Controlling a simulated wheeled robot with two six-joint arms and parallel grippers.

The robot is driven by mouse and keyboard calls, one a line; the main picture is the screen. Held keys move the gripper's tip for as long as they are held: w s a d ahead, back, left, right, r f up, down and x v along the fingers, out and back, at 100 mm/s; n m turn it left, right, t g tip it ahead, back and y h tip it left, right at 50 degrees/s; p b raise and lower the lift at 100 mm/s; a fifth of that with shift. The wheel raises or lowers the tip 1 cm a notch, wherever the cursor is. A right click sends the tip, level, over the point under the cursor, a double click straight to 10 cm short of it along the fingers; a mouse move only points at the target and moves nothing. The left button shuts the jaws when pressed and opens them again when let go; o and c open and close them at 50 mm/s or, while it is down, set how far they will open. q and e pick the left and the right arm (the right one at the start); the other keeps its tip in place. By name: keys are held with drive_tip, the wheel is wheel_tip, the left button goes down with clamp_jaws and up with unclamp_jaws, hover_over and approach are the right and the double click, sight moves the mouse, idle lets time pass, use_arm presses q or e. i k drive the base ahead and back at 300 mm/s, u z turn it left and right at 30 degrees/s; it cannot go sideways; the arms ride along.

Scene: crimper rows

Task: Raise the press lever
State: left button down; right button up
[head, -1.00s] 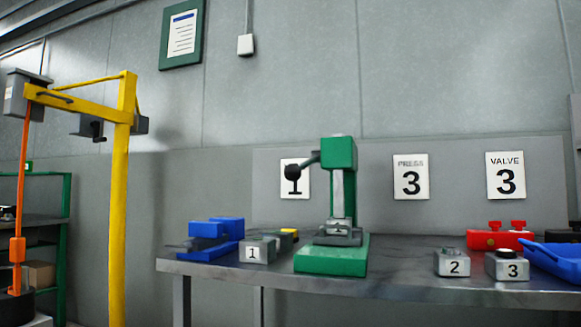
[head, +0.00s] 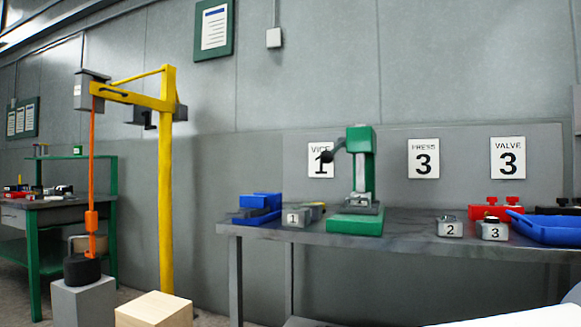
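The green arbor press (head: 361,170) stands on the grey workbench (head: 400,236), left of the bench's middle. Its press lever (head: 334,149) comes off the upper left of the press head and ends in a dark round knob (head: 327,160). The knob sits a little below the lever's root, in front of the "VICE 1" sign (head: 320,160). No gripper shows in the head view.
Numbered blocks (head: 296,216), a blue vice (head: 257,206), a red valve (head: 496,208) and a blue tray (head: 544,228) share the bench. A yellow crane (head: 166,180) and a wooden box (head: 153,309) stand to the left. A green-legged table (head: 40,210) is further left.

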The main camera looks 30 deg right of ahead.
sight(326, 156)
drive_tip(key=u, duration=0.1)
drive_tip(key=i, duration=1.25)
drive_tip(key=z, duration=0.8)
